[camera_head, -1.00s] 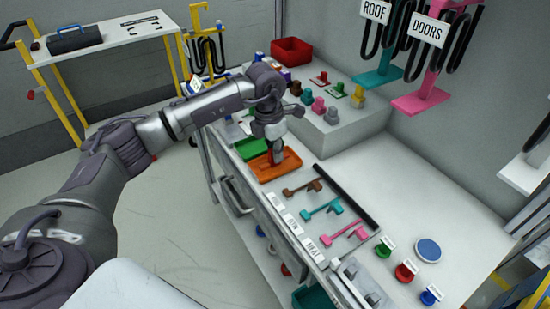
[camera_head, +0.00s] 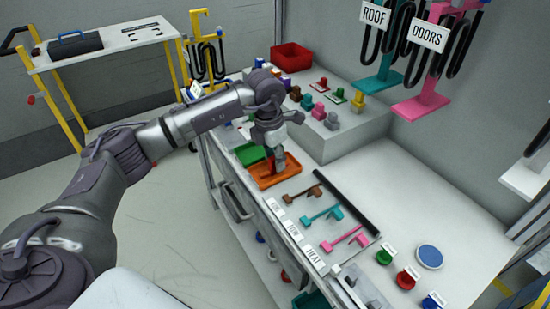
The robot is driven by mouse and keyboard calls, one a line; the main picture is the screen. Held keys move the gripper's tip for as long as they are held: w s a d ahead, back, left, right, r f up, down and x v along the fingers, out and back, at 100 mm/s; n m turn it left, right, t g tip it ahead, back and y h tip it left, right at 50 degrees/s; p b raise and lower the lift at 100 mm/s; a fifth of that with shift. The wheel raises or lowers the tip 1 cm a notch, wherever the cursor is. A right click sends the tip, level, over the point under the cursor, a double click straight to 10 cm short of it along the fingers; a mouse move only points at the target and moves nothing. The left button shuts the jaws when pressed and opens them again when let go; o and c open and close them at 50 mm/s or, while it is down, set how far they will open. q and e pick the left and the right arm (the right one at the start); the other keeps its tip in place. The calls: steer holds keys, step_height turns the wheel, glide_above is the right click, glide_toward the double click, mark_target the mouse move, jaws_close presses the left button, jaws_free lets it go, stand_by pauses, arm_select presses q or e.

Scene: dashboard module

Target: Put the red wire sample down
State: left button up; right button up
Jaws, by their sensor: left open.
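The red wire sample (camera_head: 270,168) is a small red piece at the orange tray (camera_head: 264,184), partly hidden by my gripper. My left gripper (camera_head: 276,166) points down over the tray and is open. The red piece shows just left of its fingers; whether they touch it I cannot tell. My right gripper is not in view.
A green tray (camera_head: 248,154) lies behind the orange one. Brown (camera_head: 306,193), teal (camera_head: 322,214) and pink (camera_head: 345,239) pieces lie in front, beside a black bar (camera_head: 345,208). A raised block (camera_head: 345,140) with coloured parts stands behind.

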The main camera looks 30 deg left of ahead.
mark_target(270, 159)
arm_select(q)
step_height(270, 159, up, 12)
steer(key=s, duration=0.1)
steer(key=shift+a+f+b, duration=0.2)
steer(key=shift+a+b, duration=0.15)
steer(key=shift+s, duration=0.1)
steer(key=shift+f, duration=0.1)
